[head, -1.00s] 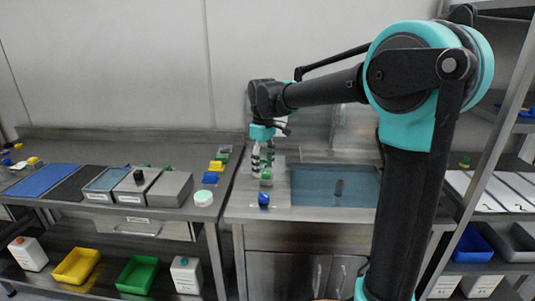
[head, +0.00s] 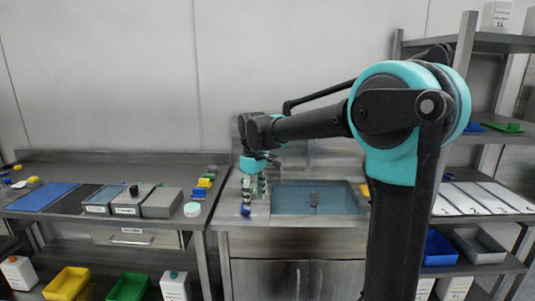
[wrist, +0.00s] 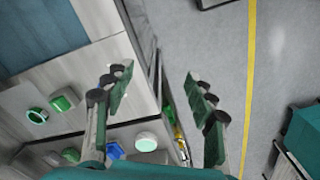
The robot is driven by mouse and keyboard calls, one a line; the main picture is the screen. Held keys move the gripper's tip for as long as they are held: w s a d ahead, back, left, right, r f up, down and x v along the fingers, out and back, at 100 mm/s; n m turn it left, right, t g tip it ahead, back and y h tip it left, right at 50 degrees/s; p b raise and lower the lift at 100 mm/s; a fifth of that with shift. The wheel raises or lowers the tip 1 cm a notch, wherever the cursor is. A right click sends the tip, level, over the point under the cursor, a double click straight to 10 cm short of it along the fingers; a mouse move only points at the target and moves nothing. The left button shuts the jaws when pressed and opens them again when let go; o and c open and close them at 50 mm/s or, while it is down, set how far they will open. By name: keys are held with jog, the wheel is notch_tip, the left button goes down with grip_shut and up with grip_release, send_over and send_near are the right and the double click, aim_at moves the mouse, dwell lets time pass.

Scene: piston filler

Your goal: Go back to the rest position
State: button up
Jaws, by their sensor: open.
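My gripper (head: 254,190) hangs at the end of my outstretched arm, pointing down at the left side of the sink counter in the head view. In the wrist view my gripper (wrist: 158,92) has its two green-padded fingers wide apart, with nothing between them. Below them show a counter edge and the grey floor. In the head view the fingers overlap small items on the counter, so their exact gap from them is hard to tell.
A sink (head: 350,199) lies right of my gripper. A left bench holds grey boxes (head: 162,203), a blue mat (head: 42,197) and a round white-green item (head: 192,209). A shelf rack (head: 466,85) stands at the right. In the wrist view, a yellow line (wrist: 250,70) crosses open floor.

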jog(key=s+d+f+m+t, duration=0.2)
jog(key=s+d+f+m, duration=0.3)
jog(key=s+d+f, duration=0.4)
jog(key=s+d+f+m+t, duration=0.2)
jog(key=s+d+f+m, duration=0.4)
jog(key=d, duration=0.8)
jog(key=s+f, duration=0.3)
jog(key=s, duration=0.1)
jog(key=shift+d+m, duration=0.2)
jog(key=shift+m, duration=0.1)
